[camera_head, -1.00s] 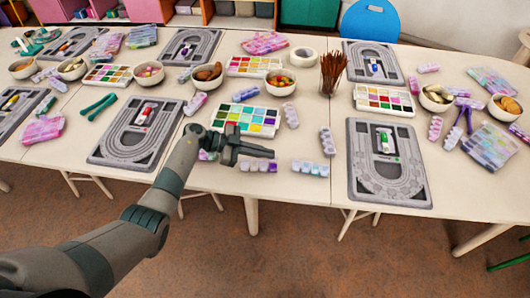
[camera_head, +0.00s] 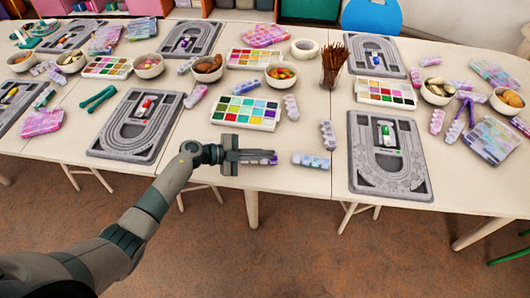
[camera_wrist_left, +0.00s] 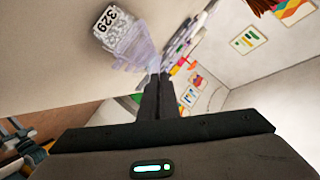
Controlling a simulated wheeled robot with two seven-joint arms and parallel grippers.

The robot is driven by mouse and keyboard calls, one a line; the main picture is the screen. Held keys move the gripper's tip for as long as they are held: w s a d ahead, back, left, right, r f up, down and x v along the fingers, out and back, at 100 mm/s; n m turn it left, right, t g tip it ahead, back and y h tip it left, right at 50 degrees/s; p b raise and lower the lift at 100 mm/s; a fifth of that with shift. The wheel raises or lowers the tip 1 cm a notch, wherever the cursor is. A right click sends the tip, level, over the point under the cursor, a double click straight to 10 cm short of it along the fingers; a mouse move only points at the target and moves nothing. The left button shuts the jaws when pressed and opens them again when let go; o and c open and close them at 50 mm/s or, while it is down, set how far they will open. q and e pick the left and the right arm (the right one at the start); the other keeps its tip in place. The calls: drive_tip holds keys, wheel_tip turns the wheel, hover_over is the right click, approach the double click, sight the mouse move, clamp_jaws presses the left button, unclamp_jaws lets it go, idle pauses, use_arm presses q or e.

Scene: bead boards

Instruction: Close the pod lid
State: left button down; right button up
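My left gripper (camera_head: 262,155) is over the near edge of the table, its fingers pointing right. In the left wrist view its two dark fingers (camera_wrist_left: 158,98) lie together with no gap, so it looks shut and empty. A small purple-tinted pod (camera_head: 271,161) is mostly hidden behind the fingers in the head view. In the left wrist view a clear, pale lilac pod (camera_wrist_left: 128,42) with a tag reading 329 lies just beyond the fingertips. I cannot tell whether the fingers touch it or how far its lid is open. My right gripper is not in view.
A paint-like bead palette (camera_head: 246,112) lies behind the gripper. Another pod row (camera_head: 311,160) sits to its right, and one more (camera_head: 328,135) behind that. Grey bead boards stand left (camera_head: 134,125) and right (camera_head: 388,190). The front table edge is close.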

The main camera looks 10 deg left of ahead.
use_arm(q)
drive_tip(key=shift+s+f, duration=0.15)
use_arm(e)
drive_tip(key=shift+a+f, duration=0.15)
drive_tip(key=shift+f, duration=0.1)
use_arm(q)
drive_tip(key=c, duration=2)
unclamp_jaws()
drive_tip(key=shift+a, duration=0.15)
